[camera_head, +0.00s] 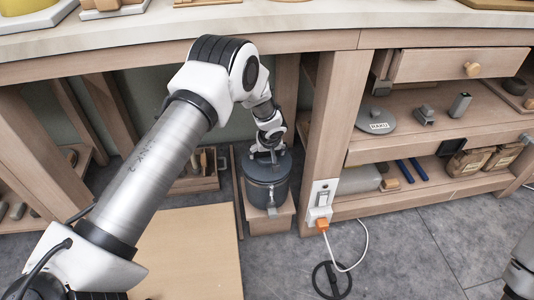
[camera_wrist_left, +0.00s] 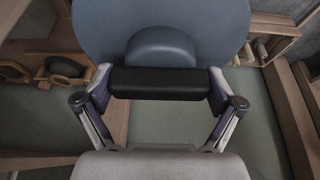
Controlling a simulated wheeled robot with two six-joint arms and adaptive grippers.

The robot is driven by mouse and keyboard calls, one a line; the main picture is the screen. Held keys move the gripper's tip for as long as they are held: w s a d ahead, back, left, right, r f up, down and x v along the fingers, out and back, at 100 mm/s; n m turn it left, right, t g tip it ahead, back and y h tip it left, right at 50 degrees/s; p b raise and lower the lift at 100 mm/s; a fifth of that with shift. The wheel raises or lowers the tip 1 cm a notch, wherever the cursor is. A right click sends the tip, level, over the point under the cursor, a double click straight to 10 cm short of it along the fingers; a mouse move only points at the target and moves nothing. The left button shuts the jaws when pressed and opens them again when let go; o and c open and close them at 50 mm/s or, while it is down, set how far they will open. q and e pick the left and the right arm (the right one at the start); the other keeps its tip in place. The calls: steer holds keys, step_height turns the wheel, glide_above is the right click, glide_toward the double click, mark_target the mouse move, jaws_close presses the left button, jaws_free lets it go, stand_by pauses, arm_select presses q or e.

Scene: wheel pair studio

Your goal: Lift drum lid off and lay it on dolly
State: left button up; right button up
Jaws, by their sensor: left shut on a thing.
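The grey-blue drum (camera_head: 266,193) stands on a low wooden block under the bench. Its round lid (camera_head: 282,163) looks to be on top of the drum; I cannot see a gap under it. My left gripper (camera_head: 268,151) reaches down from above and is shut on the lid's black handle. In the left wrist view the gripper (camera_wrist_left: 162,84) has the black bar handle (camera_wrist_left: 160,83) between its fingers, with the blue-grey lid (camera_wrist_left: 105,25) behind. I cannot tell which thing is the dolly. My right gripper is out of view.
A bare wooden board (camera_head: 190,255) lies left of the drum. A bench post (camera_head: 335,125) with a socket and white cable stands close to the drum's right. A black spoked ring (camera_head: 332,281) is on the floor. The shelves (camera_head: 450,130) at right hold tools and bags.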

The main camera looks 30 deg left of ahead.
arm_select(q)
steer(key=shift+r+p, duration=0.45)
steer(key=shift+r, duration=0.5)
